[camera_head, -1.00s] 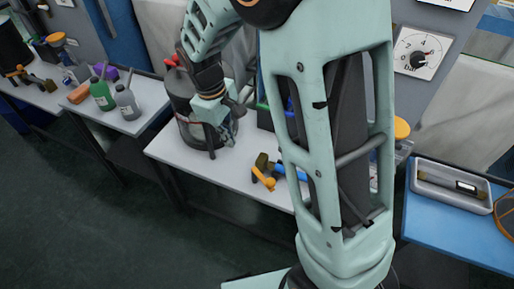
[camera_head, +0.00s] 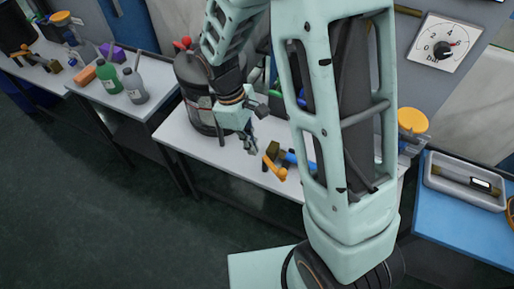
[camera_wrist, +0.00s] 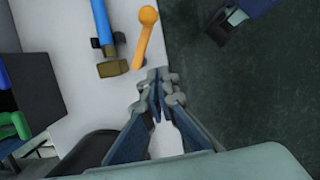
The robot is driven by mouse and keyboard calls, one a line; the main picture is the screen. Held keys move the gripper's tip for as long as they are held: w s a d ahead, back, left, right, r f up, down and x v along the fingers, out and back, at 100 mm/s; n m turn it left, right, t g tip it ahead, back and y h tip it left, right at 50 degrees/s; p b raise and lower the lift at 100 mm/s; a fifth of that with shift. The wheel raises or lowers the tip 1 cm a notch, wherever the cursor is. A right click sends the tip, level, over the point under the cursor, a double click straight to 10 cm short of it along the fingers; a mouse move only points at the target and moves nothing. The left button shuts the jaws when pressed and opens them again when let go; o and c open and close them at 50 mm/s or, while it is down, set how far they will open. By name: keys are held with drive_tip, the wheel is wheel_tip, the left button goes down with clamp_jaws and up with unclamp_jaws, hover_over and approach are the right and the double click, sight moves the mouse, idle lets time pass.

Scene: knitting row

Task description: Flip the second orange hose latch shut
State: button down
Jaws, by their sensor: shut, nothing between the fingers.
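An orange latch lever (camera_head: 275,169) lies beside a brass-coloured block (camera_head: 272,150) on a blue hose, on the white table. In the wrist view the lever (camera_wrist: 146,36) has a round knob at its far end and stands out beside the brass block (camera_wrist: 118,68) and blue hose (camera_wrist: 102,20). My gripper (camera_head: 254,148) is shut and empty, just left of the latch. In the wrist view my fingertips (camera_wrist: 158,76) are together just below the lever's near end, seemingly apart from it.
A dark tank (camera_head: 197,95) stands behind my gripper on the white table (camera_head: 185,138). Green (camera_head: 108,80) and grey (camera_head: 134,86) bottles stand on a table to the left. A grey tray (camera_head: 465,182) lies on the blue table at right. Dark floor is open in front.

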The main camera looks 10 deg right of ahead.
drive_tip(key=s+d+f, duration=0.3)
drive_tip(key=d+f, duration=0.2)
drive_tip(key=f, duration=0.1)
drive_tip(key=shift+f, duration=0.3)
drive_tip(key=shift+w+d, duration=0.1)
drive_tip(key=shift+w, duration=0.05)
drive_tip(key=shift+n, duration=0.3)
